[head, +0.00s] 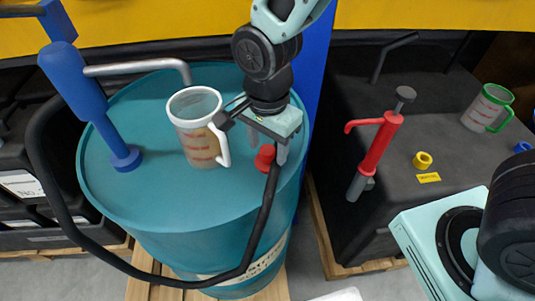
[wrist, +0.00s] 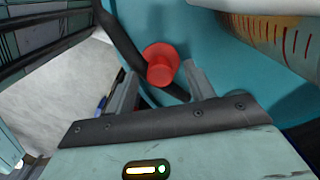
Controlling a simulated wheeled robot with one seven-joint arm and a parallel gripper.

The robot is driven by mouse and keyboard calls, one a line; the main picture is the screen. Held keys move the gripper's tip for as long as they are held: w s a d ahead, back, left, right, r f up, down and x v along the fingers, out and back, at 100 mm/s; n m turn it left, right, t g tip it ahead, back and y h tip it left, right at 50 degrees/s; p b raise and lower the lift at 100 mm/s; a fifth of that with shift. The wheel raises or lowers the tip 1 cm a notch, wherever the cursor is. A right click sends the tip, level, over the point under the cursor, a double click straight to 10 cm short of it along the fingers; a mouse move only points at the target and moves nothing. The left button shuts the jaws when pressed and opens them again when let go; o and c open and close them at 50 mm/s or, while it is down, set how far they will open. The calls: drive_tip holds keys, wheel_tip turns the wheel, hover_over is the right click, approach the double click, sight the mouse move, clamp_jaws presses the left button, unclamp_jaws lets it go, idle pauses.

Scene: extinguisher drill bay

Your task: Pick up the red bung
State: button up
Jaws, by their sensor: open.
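The red bung (head: 265,158) is on the top of the teal drum (head: 130,205), near its right side and to the right of the white-handled measuring jug (head: 197,128). My gripper (head: 267,146) is open and points down just over the bung. In the wrist view the bung (wrist: 161,66) shows a round flange and a narrower end. It lies just beyond the gap between the open fingers of my gripper (wrist: 162,84), and neither finger is seen closed on it.
A black hose (head: 262,215) passes close by the bung and loops over the drum's front. A blue hand pump (head: 78,90) stands at the drum's left. A red pump (head: 378,150), yellow ring (head: 422,160) and green-handled jug (head: 486,108) are on the dark unit at right.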

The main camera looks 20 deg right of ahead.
drive_tip(key=shift+f, duration=1)
clamp_jaws()
drive_tip(key=shift+r, duration=0.1)
